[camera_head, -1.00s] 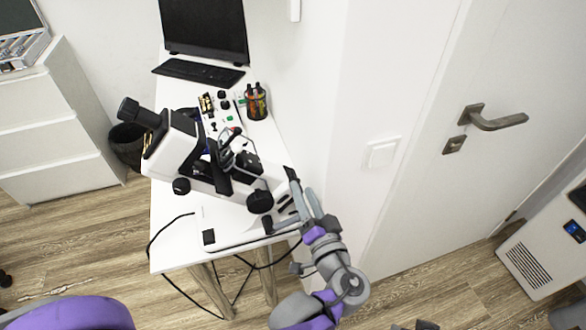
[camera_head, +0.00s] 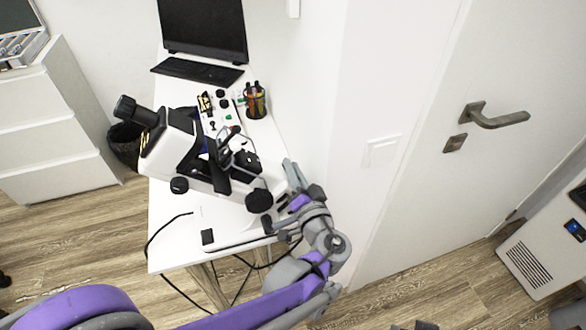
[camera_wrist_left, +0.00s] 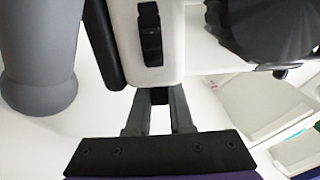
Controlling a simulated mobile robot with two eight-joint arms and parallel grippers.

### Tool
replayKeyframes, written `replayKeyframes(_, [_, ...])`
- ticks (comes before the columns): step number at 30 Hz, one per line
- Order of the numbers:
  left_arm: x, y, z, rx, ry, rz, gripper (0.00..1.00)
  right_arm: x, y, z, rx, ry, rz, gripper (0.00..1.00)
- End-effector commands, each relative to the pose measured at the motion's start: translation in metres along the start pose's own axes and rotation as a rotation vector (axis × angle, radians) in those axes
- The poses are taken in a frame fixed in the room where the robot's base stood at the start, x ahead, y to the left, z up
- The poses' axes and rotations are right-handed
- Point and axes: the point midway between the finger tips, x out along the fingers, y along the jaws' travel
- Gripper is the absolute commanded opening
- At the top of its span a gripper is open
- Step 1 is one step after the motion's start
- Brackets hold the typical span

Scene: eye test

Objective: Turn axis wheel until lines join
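A white instrument with a black eyepiece (camera_head: 125,108) stands on the white table (camera_head: 165,225). It has a large black round knob (camera_head: 259,200) on its near side and a smaller one (camera_head: 180,185) at its left. I cannot tell which is the axis wheel. In the left wrist view, a ribbed black wheel (camera_wrist_left: 275,25) is at the upper right. My left gripper (camera_head: 290,178) is right of the large knob. Its fingers (camera_wrist_left: 160,105) are apart by the instrument's white edge, with a dark piece between them; their tips are partly hidden. No joined lines show.
A keyboard (camera_head: 197,71) and monitor (camera_head: 203,28) are at the table's back, and a pen holder (camera_head: 255,102) is near the wall. A black cable (camera_head: 160,232) hangs over the left edge. A door (camera_head: 450,190) is at the right. Dark grey tips, perhaps my right gripper's, show at the bottom edge.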

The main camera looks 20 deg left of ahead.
Motion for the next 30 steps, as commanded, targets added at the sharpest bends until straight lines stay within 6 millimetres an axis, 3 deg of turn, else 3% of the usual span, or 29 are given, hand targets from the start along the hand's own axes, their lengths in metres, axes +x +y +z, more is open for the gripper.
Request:
replayKeyframes(3, [-0.0002,0.0000,0.0000,0.000,0.000,0.000,0.00,0.0000,0.0000,0.0000,0.000,0.000,0.000,0.50])
replayKeyframes(29, [-0.0099,-0.0001,0.0013,0.000,0.174,0.000,0.00,0.0084,0.0000,0.0032,0.000,-0.003,0.000,0.50])
replayKeyframes(30, [-0.0099,0.0000,0.0013,0.000,0.174,0.000,0.27,0.0084,0.0000,0.0032,0.000,-0.003,0.000,0.50])
